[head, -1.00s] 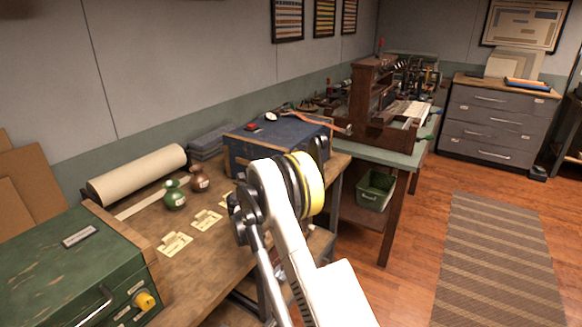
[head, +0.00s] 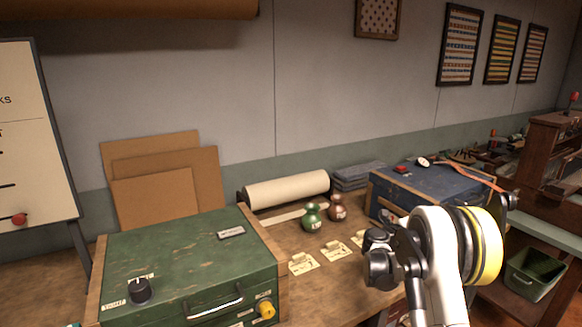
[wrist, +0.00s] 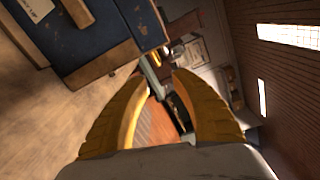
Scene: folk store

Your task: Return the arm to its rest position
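My arm (head: 440,262) rises from the bottom right of the head view, with a white link, dark joints and a yellow band. My gripper's fingertips are not clear there. In the wrist view, my gripper (wrist: 160,76) shows two curved yellow fingers. They stand apart, with only background seen between them, so it is open and empty. The arm overlaps the front of the workbench and part of the blue case (head: 425,190) in the head view.
A green box (head: 180,255) with knobs stands at left on the workbench. A paper roll (head: 287,190), a green flask (head: 312,218), a brown flask (head: 338,208) and cards (head: 303,264) lie behind and beside it. A green bin (head: 535,272) sits at right.

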